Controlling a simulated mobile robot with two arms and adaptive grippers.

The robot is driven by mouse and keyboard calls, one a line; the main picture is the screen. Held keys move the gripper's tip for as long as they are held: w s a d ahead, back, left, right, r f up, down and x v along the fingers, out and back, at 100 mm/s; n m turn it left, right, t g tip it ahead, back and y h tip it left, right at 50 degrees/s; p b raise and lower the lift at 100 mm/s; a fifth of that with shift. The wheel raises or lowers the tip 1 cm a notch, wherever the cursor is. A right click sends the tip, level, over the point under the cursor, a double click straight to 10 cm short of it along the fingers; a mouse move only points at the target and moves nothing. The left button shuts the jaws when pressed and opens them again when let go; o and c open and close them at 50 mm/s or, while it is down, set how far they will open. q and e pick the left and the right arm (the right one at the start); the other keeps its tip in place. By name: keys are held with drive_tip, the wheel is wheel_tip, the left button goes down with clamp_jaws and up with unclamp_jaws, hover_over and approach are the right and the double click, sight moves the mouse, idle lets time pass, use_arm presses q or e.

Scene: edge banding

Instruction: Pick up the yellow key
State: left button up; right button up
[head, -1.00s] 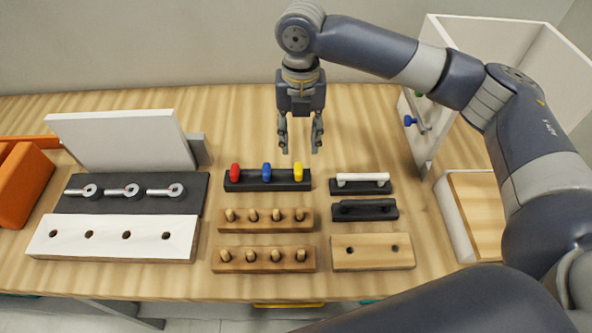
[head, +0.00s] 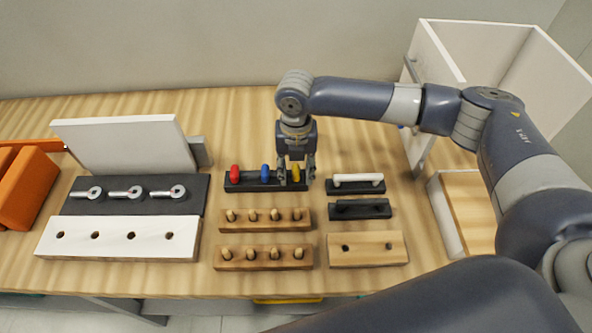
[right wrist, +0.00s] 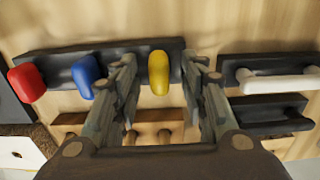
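The yellow key (head: 297,172) stands at the right end of a black holder (head: 248,186), beside a blue key (head: 265,173) and a red key (head: 235,173). My right gripper (head: 296,182) is lowered over the yellow key. In the right wrist view the yellow key (right wrist: 159,72) is between the two spread fingers (right wrist: 162,85), with gaps on both sides. The blue key (right wrist: 86,76) and red key (right wrist: 27,82) are outside the left finger. My left gripper is not in view.
Wooden peg blocks (head: 264,221) lie in front of the holder. White (head: 358,182) and black (head: 360,208) handles lie close on the right. A white open box (head: 440,60) stands at the back right. The table behind the holder is clear.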

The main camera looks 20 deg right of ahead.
sight(296, 170)
clamp_jaws()
wheel_tip(296, 170, up, 10)
drive_tip(key=shift+r+b, duration=0.1)
drive_tip(key=shift+b, duration=1.05)
